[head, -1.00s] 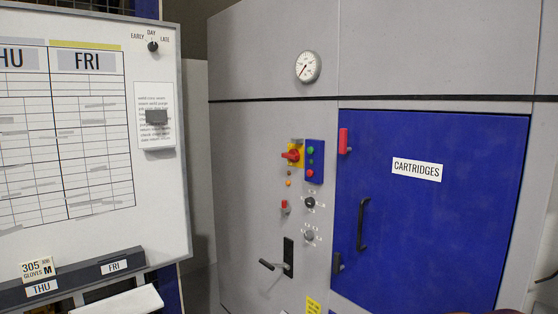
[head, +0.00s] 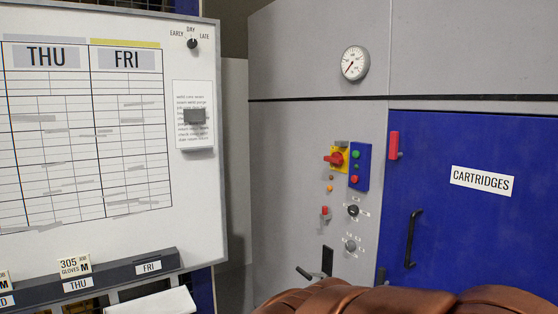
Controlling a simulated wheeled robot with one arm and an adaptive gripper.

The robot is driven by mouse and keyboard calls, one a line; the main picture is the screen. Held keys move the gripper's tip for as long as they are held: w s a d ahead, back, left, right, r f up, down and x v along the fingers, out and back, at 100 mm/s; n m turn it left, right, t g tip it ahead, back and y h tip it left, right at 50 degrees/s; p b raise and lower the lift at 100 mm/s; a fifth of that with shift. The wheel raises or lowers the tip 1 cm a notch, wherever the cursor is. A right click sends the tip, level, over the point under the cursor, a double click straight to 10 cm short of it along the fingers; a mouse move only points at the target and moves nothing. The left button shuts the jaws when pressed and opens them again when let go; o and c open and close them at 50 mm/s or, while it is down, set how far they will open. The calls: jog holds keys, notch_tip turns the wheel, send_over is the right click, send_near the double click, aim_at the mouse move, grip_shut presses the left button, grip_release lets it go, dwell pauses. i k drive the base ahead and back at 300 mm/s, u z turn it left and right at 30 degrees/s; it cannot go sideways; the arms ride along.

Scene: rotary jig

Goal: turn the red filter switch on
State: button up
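My gripper is not in view.
A blue button box (head: 360,166) with green and red buttons and black and grey knobs (head: 353,211) are close by. A black lever (head: 326,262) is below. The blue cartridges door (head: 470,240) is at right, the whiteboard (head: 205,230) at left.

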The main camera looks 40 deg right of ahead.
aim_at(337, 158)
jog(key=u, duration=0.15)
jog(key=i, duration=0.6)
jog(key=z, duration=0.55)
jog(key=i, duration=0.65)
jog(key=z, duration=0.7)
